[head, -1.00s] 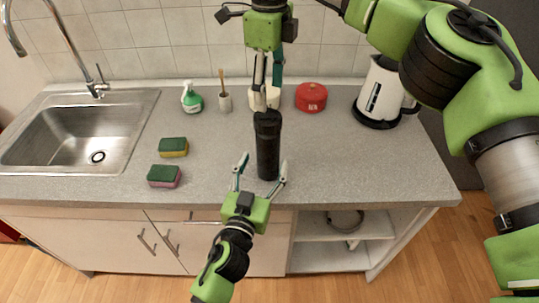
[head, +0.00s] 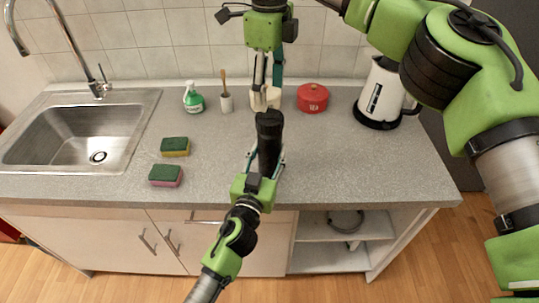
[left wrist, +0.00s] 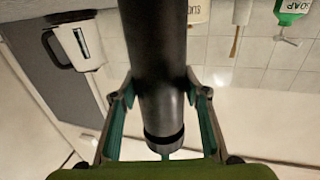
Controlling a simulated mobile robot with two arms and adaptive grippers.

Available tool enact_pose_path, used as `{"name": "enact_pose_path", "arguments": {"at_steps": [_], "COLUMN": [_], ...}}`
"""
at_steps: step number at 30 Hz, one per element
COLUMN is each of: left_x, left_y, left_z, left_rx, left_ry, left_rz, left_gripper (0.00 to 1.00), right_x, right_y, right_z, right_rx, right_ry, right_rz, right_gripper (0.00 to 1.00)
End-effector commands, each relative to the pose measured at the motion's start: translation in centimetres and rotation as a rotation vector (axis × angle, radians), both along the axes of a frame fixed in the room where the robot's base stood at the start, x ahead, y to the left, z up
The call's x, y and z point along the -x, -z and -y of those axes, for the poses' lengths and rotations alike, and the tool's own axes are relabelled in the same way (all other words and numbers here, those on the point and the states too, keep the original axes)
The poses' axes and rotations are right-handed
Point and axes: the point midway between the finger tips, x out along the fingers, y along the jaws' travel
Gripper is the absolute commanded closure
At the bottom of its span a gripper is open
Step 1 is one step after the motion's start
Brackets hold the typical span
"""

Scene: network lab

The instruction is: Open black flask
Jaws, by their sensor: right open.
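The black flask (head: 269,140) stands upright on the counter, its lid (head: 269,117) on top. My left gripper (head: 266,160) is at the flask's lower part, one finger on each side. In the left wrist view the flask (left wrist: 160,60) runs between the two fingers (left wrist: 162,95), very close to both; I cannot tell whether they press on it. My right gripper (head: 266,86) points down in the head view, open and empty, its fingertips showing just above the flask's lid in the picture.
Behind stand a white canister (head: 258,103), a red pot (head: 312,98) and a kettle (head: 382,92). To the left are a soap bottle (head: 193,99), a brush holder (head: 226,102), two sponges (head: 175,146) (head: 165,175) and a sink (head: 70,140). The counter right of the flask is clear.

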Motion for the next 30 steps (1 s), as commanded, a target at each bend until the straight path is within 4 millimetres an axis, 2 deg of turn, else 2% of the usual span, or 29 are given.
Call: {"name": "enact_pose_path", "arguments": {"at_steps": [5, 8, 30], "left_x": [0.0, 0.0, 0.01], "left_y": [-0.03, -0.03, 0.0], "left_z": [-0.01, -0.01, 0.0], "left_rx": [0.0, 0.0, 0.0], "left_ry": [0.0, 0.0, 0.0], "left_rz": [0.001, 0.001, 0.0], "left_gripper": [1.0, 1.0, 1.0], "right_x": [0.0, 0.01, 0.06], "right_y": [0.01, 0.01, 0.03], "right_z": [0.0, -0.03, -0.06], "right_rx": [0.0, 0.0, 0.001], "right_ry": [0.053, 0.165, 1.645], "right_rz": [0.0, 0.0, 0.002], "right_gripper": [0.4, 0.4, 0.4]}}
